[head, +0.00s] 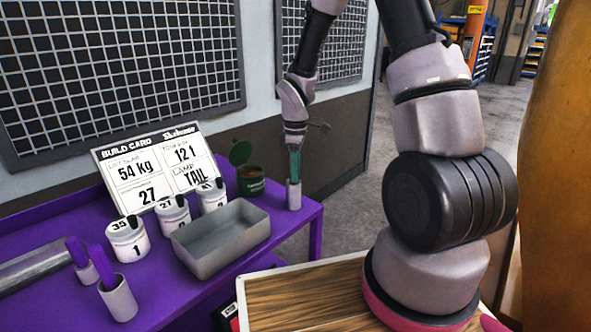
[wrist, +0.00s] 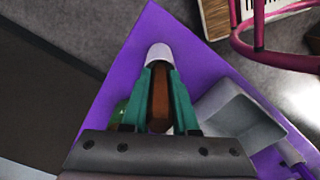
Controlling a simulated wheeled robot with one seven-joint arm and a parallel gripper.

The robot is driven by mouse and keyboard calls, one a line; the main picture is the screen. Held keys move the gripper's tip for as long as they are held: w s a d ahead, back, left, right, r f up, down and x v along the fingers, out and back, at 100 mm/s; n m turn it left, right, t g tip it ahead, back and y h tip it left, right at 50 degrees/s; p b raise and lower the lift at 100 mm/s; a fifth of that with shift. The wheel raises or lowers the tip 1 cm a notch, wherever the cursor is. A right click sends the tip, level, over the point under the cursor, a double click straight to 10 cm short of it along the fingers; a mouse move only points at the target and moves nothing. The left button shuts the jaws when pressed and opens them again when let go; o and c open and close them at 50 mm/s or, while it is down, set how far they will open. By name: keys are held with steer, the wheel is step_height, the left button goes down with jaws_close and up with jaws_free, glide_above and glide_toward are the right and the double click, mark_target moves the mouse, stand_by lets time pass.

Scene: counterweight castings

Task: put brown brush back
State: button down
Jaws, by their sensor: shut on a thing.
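My gripper (head: 295,176) points down at the far right corner of the purple table, its green fingers just above a small white cup (head: 294,196). In the wrist view the fingers (wrist: 160,85) are shut on the brown brush (wrist: 158,110), which shows as a brown strip between them. The white cup (wrist: 158,54) is at the fingertips in that view, in line with the brush. The brush's lower end is hidden, so I cannot tell how far it is inside the cup. The brush does not show clearly in the head view.
A green pot with a raised lid (head: 250,181) stands left of the cup. A grey tray (head: 222,238), several white labelled canisters (head: 128,240) and a build card (head: 157,167) share the purple table (head: 62,219). A grey bar (head: 35,271) lies at left. A wire-grid wall is behind.

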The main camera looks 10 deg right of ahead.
steer(key=shift+f, duration=0.2)
steer(key=c, duration=0.6)
jaws_free()
step_height(320, 180, up, 11)
steer(key=shift+f, duration=0.1)
steer(key=s+d+r+m+t+y, duration=0.1)
steer(key=s+d+r+m+t, duration=0.1)
steer(key=s+r+m, duration=0.6)
steer(key=s+d+r+m+t+y, duration=0.1)
steer(key=s+d+r+m+t, duration=0.2)
steer(key=s+r+m, duration=0.6)
step_height(320, 180, up, 4)
steer(key=s+t, duration=0.2)
steer(key=s, duration=0.1)
steer(key=shift+d+r, duration=0.15)
steer(key=shift+r, duration=0.05)
